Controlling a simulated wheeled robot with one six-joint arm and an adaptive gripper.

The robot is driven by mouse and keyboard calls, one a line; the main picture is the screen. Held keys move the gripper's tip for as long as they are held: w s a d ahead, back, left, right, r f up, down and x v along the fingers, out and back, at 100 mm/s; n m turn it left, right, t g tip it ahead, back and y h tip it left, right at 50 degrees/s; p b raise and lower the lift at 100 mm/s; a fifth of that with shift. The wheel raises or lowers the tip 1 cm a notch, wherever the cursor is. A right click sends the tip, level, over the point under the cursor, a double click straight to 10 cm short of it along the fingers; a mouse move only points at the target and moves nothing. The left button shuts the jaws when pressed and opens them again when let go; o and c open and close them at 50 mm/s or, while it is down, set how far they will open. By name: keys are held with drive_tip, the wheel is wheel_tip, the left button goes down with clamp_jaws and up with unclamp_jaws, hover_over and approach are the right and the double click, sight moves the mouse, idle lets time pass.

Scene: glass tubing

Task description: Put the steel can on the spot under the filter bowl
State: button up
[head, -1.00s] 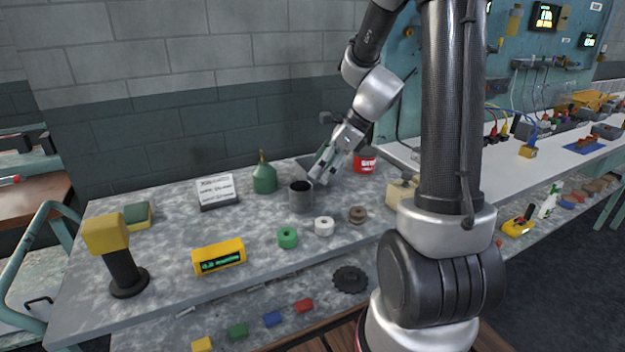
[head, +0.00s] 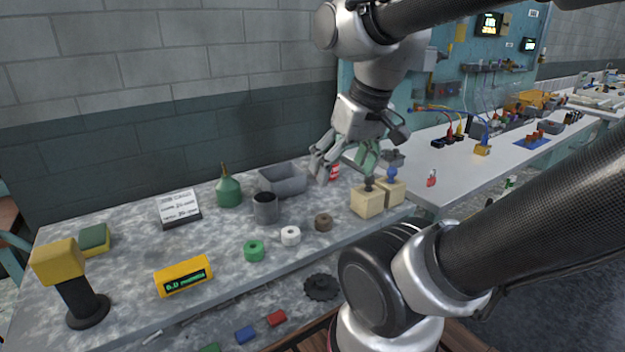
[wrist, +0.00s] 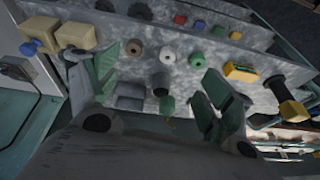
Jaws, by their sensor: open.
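The steel can (head: 265,208) is a grey open-topped cylinder. It stands upright on the mottled grey bench, in front of a grey bin. In the wrist view the can (wrist: 160,84) shows small, beyond and between my spread fingers. My gripper (head: 343,168) is open and empty, raised above the bench to the right of the can and clear of it. I cannot make out a filter bowl or a marked spot under one in either view.
A green oil can (head: 229,191) and the grey bin (head: 284,181) stand near the steel can. White (head: 290,236), green (head: 254,250) and brown (head: 323,221) rolls lie in front. Wooden blocks (head: 367,203) and a red tin (head: 335,173) are near my gripper.

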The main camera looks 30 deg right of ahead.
drive_tip(key=w+a+f+m+g+y, duration=0.3)
drive_tip(key=a+f+m+y, duration=0.1)
drive_tip(key=f+m, duration=0.15)
drive_tip(key=m+t+y, duration=0.7)
drive_tip(key=m, duration=1.1)
approach(265, 199)
drive_tip(key=s+a, duration=0.2)
drive_tip(key=a, duration=0.1)
drive_tip(key=shift+s+a+r, duration=0.25)
drive_tip(key=shift+s+r, duration=0.1)
drive_tip(key=shift+r, duration=0.05)
drive_tip(key=shift+w+f+m, duration=0.2)
drive_tip(key=shift+w+m, duration=0.15)
drive_tip(key=x, duration=0.7)
drive_tip(key=shift+w, duration=0.45)
drive_tip(key=shift+c, duration=0.3)
drive_tip(key=c, duration=1.2)
drive_tip(key=shift+r, duration=0.1)
